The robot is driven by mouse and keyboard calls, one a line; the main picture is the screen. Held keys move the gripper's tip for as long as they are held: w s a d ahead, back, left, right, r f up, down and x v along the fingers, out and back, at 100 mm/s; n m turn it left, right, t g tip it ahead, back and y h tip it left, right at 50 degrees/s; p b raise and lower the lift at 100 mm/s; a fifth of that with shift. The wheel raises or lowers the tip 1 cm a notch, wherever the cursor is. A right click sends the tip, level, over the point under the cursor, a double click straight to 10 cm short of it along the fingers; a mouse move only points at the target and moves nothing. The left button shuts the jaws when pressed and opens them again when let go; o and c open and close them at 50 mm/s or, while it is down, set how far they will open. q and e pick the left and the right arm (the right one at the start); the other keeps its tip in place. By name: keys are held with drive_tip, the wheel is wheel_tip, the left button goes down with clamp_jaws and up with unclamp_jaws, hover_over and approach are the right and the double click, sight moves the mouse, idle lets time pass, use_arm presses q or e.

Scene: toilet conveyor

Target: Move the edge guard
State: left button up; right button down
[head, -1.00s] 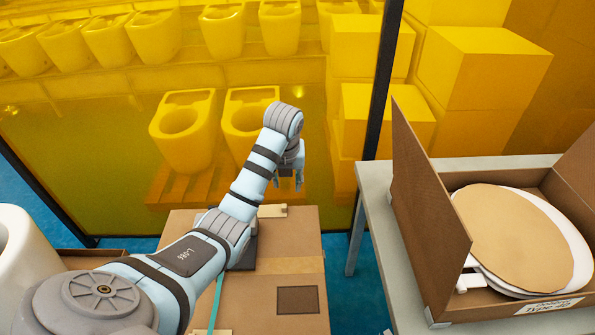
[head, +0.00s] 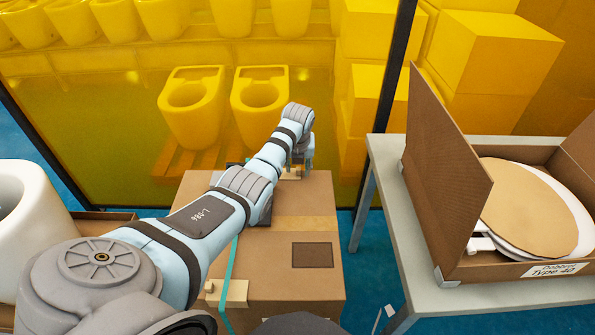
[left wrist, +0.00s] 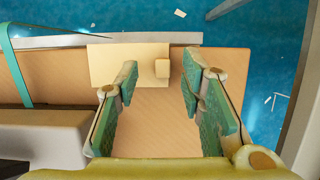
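A pale tan edge guard with a small raised block (left wrist: 115,64) sits over the far edge of the cardboard box (left wrist: 150,130) in the left wrist view. In the head view this edge guard (head: 291,173) shows partly behind my left gripper (head: 302,163). In the left wrist view my left gripper (left wrist: 160,76) is open, with its two green-padded fingers apart above the guard's near part and the box top. Nothing is held between them. A second edge guard (head: 229,292) lies on the box's near left edge. My right gripper is out of view.
A green strap (head: 231,262) runs over the box (head: 270,267). A grey table (head: 380,165) at right bears an open carton (head: 447,185) with round lids. A yellow transparent screen (head: 110,150) stands behind. A white toilet (head: 30,225) is at left.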

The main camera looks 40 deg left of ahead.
use_arm(q)
drive_tip(key=shift+w+f, duration=0.1)
drive_tip(key=shift+f, duration=0.25)
drive_tip(key=shift+w+f, duration=0.15)
drive_tip(key=shift+w+a, duration=0.1)
drive_tip(key=shift+w, duration=0.05)
clamp_jaws()
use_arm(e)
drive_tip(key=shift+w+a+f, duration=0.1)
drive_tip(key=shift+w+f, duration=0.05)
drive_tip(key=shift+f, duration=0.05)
